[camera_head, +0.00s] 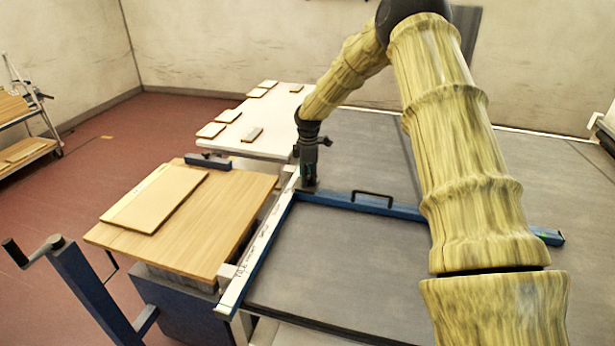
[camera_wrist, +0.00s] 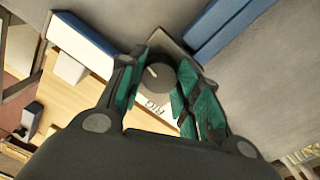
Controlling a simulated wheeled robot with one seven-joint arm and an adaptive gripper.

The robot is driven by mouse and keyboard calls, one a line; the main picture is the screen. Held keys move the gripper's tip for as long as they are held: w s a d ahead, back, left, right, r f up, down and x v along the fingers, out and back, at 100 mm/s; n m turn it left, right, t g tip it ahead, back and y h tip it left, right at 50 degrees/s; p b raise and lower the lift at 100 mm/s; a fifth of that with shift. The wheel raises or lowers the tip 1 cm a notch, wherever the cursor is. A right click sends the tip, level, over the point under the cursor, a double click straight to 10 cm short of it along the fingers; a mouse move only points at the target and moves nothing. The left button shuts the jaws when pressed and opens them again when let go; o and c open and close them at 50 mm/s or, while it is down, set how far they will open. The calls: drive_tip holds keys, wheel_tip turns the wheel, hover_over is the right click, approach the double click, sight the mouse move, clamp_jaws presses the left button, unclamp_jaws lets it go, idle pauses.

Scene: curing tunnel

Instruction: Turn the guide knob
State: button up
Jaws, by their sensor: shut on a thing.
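The guide knob (camera_wrist: 155,74) is a dark grey round knob with a pale mark line on its top, seen in the wrist view between my fingers. My gripper (camera_wrist: 160,80) has green finger pads, one on each side of the knob, and is shut on it. In the head view my gripper (camera_head: 309,186) points down where the pale rail (camera_head: 262,245) meets the blue guide bar (camera_head: 375,204). The knob itself is hidden behind my gripper there.
A wooden table (camera_head: 220,225) with a board (camera_head: 155,198) on it stands left of the rail. A white table (camera_head: 265,128) with several small boards is behind. A dark grey belt surface (camera_head: 345,265) lies to the right. A hand crank (camera_head: 40,250) stands at the front left.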

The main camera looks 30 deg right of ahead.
drive_tip(key=shift+n, duration=0.3)
drive_tip(key=o, duration=1.1)
drive_tip(key=shift+c, duration=0.2)
wheel_tip(320, 180, up, 12)
drive_tip(key=shift+s, duration=0.35)
drive_tip(key=shift+a+f, duration=0.1)
